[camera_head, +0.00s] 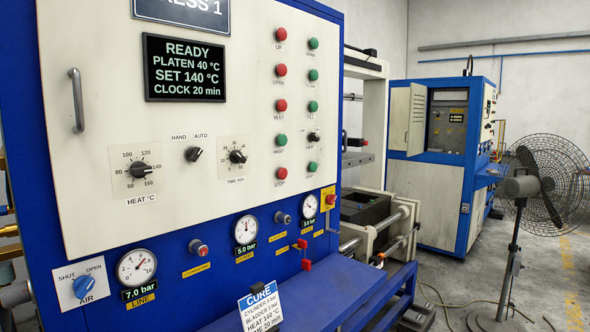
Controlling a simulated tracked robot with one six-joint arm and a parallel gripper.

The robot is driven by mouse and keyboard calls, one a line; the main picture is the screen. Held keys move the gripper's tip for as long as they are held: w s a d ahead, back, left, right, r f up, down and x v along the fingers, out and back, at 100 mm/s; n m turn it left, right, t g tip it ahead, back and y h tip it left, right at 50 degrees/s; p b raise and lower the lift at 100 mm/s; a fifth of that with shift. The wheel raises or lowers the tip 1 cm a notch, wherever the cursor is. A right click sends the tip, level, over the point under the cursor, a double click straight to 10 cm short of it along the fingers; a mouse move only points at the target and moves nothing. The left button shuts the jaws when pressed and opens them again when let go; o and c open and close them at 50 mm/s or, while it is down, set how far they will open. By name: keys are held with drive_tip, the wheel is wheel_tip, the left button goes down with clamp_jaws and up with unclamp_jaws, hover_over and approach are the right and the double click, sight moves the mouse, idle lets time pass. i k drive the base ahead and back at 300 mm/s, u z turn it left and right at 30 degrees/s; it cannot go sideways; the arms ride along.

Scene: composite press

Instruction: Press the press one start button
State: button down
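The press one panel (100,80) fills the left half of the view, under a sign reading PRESS 1. The start button is a green round button (312,166) at the bottom of the right button column; its small label looks like START. A red stop button (281,173) sits just left of it. A black heat knob (313,137) is above it. The display (186,68) reads READY, platen 40 °C, set 140 °C, clock 20 min. The hand/auto knob (193,154) is left of the buttons. My gripper is not recognisable in this view.
Gauges (137,267) and an air valve knob (83,287) line the lower panel. A blue shelf (350,285) with a CURE card (259,303) juts out below. A fan (520,186) stands right, with open floor around it.

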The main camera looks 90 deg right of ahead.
sight(313, 166)
drive_tip(key=u, duration=0.1)
drive_tip(key=k, duration=2)
drive_tip(key=z, duration=1.2)
drive_tip(key=i, duration=1)
